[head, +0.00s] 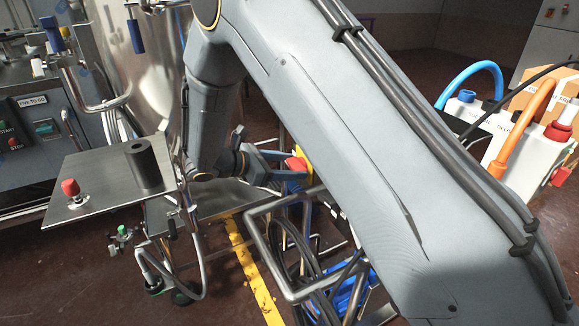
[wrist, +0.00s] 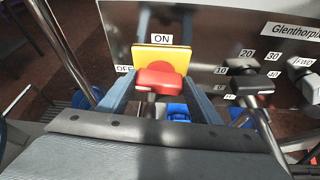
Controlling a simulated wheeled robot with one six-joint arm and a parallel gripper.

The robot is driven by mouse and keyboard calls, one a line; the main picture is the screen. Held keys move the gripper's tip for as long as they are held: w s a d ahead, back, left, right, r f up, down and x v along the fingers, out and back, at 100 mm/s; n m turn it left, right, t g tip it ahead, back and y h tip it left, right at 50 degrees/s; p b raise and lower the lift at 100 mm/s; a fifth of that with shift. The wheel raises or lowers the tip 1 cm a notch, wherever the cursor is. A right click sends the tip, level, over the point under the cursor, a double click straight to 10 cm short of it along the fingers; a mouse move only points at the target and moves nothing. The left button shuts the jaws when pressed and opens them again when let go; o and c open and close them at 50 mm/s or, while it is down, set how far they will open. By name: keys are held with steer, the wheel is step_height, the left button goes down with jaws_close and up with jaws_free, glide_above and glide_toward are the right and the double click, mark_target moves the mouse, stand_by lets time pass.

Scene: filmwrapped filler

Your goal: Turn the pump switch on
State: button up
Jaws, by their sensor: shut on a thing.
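The pump switch is a red handle (wrist: 160,77) in front of a yellow square plate (wrist: 178,55) on a dark panel. "ON" is printed above the plate and "OFF" at its left. My gripper (wrist: 160,88) has its two blue-grey fingers on either side of the red handle and is shut on it. In the head view, my gripper (head: 288,165) reaches the red handle (head: 297,163) beside my large arm link. That link hides most of the panel. I cannot tell exactly which label the handle points at.
Black knobs (wrist: 252,85) with number labels sit right of the switch. A metal tube frame (head: 270,240) and hoses lie below my gripper. A steel side table (head: 100,180) stands at left. White containers (head: 490,125) with blue and orange hoses stand at right.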

steer(key=m+t+b, duration=0.2)
steer(key=m, duration=0.1)
steer(key=shift+s+d+f+y, duration=0.1)
steer(key=shift+s+f+y, duration=0.1)
steer(key=shift+y, duration=0.2)
steer(key=m+b, duration=0.1)
steer(key=b, duration=0.1)
steer(key=m+t+b, duration=0.1)
steer(key=b, duration=0.1)
steer(key=shift+s+f+m+t, duration=0.1)
steer(key=shift+f+m+t, duration=0.1)
steer(key=shift+m+t, duration=0.1)
steer(key=m+t+b, duration=0.1)
steer(key=m+b, duration=0.1)
steer(key=b, duration=0.2)
steer(key=m+t+b, duration=0.1)
steer(key=m+b, duration=0.1)
steer(key=b, duration=0.1)
steer(key=m+t+h+b, duration=0.1)
steer(key=m+b, duration=0.1)
steer(key=b, duration=0.2)
steer(key=shift+s+d+f+m+b, duration=0.2)
steer(key=shift+f+m+b, duration=0.1)
steer(key=shift+f+m, duration=0.1)
steer(key=shift+r+m, duration=0.1)
steer(key=shift+m, duration=0.2)
steer(key=o, duration=1.1)
steer(key=shift+v, duration=4)
